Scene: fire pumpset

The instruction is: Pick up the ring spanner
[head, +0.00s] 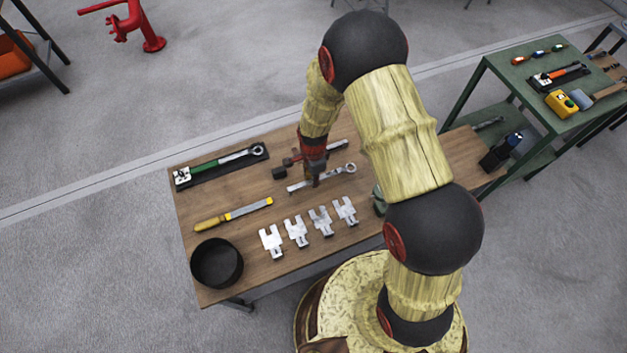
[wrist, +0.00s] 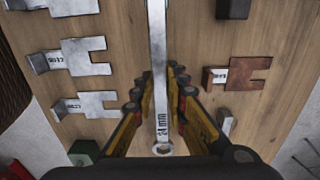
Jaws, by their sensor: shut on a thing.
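The ring spanner (head: 334,174) is a long silver bar with a ring end, over the middle of the wooden workbench in the head view. In the wrist view the ring spanner (wrist: 158,60) runs from the top edge down between my fingers, marked 24 mm, with a ring at its lower end. My gripper (head: 315,181) points down at the spanner's shaft. In the wrist view my gripper (wrist: 158,88) has its yellow and black fingers on both sides of the shaft, shut on it. I cannot tell whether the spanner touches the bench.
On the workbench (head: 180,236) lie several silver fork-shaped heads (head: 296,231), a yellow-handled file (head: 233,215), a black bowl (head: 217,262) and a green-handled wrench (head: 220,163) in a dark tray. A rusty fork head (wrist: 238,74) is right of the spanner. A green cart (head: 513,73) stands right.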

